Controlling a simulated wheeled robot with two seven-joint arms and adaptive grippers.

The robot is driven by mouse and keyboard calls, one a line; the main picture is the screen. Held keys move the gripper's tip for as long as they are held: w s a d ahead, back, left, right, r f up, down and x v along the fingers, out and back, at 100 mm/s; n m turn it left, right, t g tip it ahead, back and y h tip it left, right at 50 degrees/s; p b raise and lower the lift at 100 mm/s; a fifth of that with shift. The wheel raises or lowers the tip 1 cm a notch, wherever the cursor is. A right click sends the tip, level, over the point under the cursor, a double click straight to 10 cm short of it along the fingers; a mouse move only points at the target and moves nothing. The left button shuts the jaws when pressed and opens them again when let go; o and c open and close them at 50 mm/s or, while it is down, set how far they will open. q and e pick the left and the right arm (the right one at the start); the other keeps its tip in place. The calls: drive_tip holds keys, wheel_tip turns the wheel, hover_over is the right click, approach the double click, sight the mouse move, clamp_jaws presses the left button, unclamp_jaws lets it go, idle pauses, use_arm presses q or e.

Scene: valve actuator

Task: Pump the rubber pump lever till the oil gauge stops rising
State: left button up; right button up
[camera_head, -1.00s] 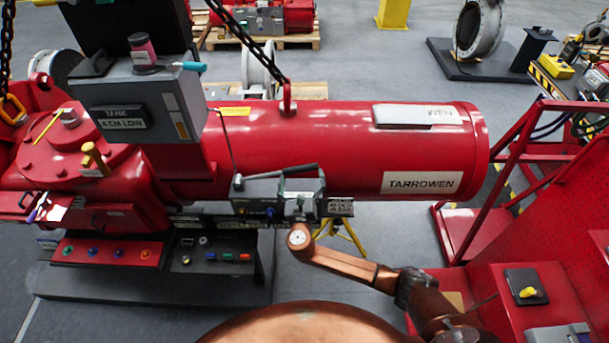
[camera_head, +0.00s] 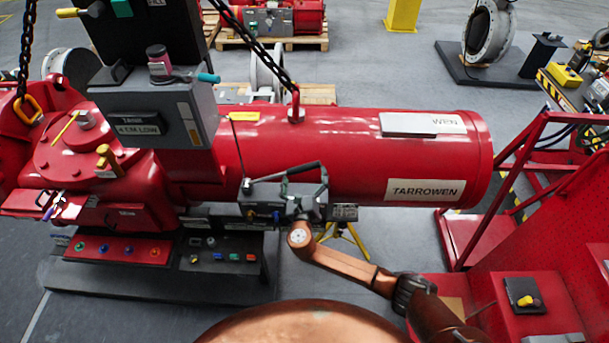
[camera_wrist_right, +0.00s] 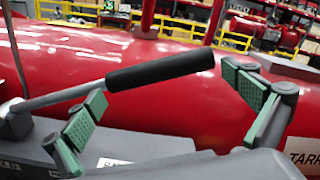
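The pump lever (camera_head: 290,171) is a grey rod with a black rubber grip, rising to the right from the grey pump block (camera_head: 255,197). In the right wrist view its black grip (camera_wrist_right: 160,70) lies across the gap between the green-padded fingers. My right gripper (camera_head: 304,188) is open around the lever; the wrist view shows its fingers (camera_wrist_right: 165,88) spread, with the right pad clear of the grip. Whether the left pad touches the lever I cannot tell. A grey box with a small tank display (camera_head: 138,127) stands at left; its reading is blurred. My left gripper is not in view.
A large red cylinder (camera_head: 350,150) marked TARROWEN lies behind the pump block. A chain (camera_head: 262,48) hangs to its lifting eye. A panel of coloured buttons (camera_head: 220,257) sits at lower left. A red railing and platform (camera_head: 540,230) stand at right.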

drive_tip(key=s+a, duration=0.1)
drive_tip(key=s, duration=1.1)
drive_tip(key=shift+a, duration=0.2)
